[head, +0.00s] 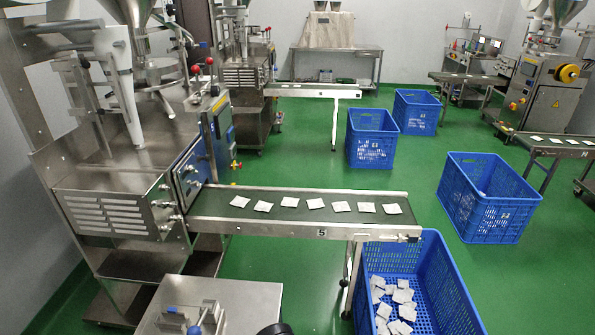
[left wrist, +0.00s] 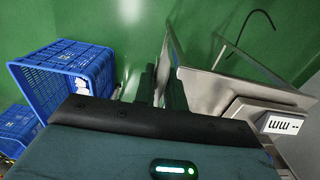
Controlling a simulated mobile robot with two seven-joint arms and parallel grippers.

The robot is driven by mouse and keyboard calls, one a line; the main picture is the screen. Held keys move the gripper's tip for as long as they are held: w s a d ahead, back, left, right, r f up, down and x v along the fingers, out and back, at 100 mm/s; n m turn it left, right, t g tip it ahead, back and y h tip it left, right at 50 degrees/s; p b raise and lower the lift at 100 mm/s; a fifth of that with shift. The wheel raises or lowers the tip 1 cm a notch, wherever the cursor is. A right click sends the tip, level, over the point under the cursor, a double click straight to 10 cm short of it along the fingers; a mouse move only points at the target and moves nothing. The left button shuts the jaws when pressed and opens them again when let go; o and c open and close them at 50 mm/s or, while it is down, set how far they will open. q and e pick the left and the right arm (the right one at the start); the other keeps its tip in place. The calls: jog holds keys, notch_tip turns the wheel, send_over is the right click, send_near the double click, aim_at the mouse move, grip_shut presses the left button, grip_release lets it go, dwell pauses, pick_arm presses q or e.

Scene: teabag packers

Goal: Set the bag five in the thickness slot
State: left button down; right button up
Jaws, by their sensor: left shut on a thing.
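My left gripper (left wrist: 158,88) points away from the wrist in the left wrist view, its dark fingers close together. In the head view a steel bench (head: 245,297) with a clamp-like device (head: 195,318) stands at the bottom edge. My right gripper is not in view.
A conveyor (head: 290,226) marked 5 carries several white bags (head: 315,203). A blue crate (head: 455,290) with loose bags (head: 398,297) stands under its end; the left wrist view shows a blue crate (left wrist: 60,62) too. More crates stand behind.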

pick_arm(q)
jog(key=w+a+r, duration=0.1)
jog(key=a+r, duration=0.7)
jog(key=r, duration=0.2)
jog(key=w+a+r, duration=0.2)
jog(key=a+r, duration=0.7)
jog(key=r, duration=0.2)
jog(key=shift+w+a+p, duration=0.25)
jog(key=shift+a+p, duration=0.05)
jog(key=shift+p, duration=0.15)
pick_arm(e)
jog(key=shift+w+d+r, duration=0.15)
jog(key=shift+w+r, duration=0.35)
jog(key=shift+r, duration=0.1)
pick_arm(q)
jog(key=shift+f, duration=0.1)
